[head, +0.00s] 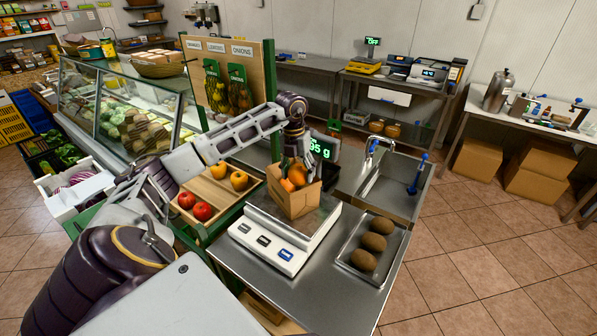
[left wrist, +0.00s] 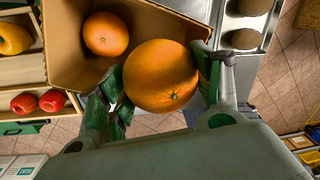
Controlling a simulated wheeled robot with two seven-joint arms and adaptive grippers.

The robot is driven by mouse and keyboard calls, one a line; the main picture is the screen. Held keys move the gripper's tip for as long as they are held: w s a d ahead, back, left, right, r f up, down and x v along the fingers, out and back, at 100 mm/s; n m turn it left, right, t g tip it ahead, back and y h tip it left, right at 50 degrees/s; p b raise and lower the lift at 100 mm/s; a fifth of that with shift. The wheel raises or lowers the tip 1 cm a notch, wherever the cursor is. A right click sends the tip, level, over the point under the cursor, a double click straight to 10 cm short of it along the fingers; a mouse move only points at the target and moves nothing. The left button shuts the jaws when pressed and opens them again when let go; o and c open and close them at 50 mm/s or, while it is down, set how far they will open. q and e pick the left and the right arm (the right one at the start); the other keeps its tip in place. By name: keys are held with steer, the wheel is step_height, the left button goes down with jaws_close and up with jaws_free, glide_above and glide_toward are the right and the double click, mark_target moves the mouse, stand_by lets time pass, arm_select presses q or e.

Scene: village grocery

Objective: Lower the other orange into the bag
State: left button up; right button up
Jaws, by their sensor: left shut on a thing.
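The brown paper bag (head: 296,205) stands open on the scale (head: 270,247). My left gripper (left wrist: 165,76) is shut on an orange (left wrist: 160,75), with one green finger on each side of it. In the head view my left gripper (head: 293,170) is at the bag's mouth, with orange fruit showing between its fingers and the rim. In the left wrist view another orange (left wrist: 105,34) lies inside the bag (left wrist: 68,68). The held orange overlaps the bag's edge there; I cannot tell how deep it sits. My right gripper is out of view.
A wooden tray (head: 217,205) left of the scale holds red and yellow fruit. A metal tray (head: 392,232) with several brown oval items lies to the right, with a sink (head: 385,193) behind it. The scale's green display (head: 322,149) is partly hidden by my arm.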

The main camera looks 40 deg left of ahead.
arm_select(q)
steer(key=o, duration=1.2)
steer(key=shift+r, duration=0.15)
steer(key=shift+s+a+r, duration=0.1)
steer(key=shift+a+r, duration=0.1)
steer(key=shift+r, duration=1.75)
steer(key=shift+s+a+r, duration=0.1)
steer(key=shift+a+r, duration=0.05)
steer(key=shift+r, duration=1.8)
steer(key=shift+a+r, duration=0.2)
steer(key=shift+r, duration=1.75)
steer(key=shift+s, duration=0.1)
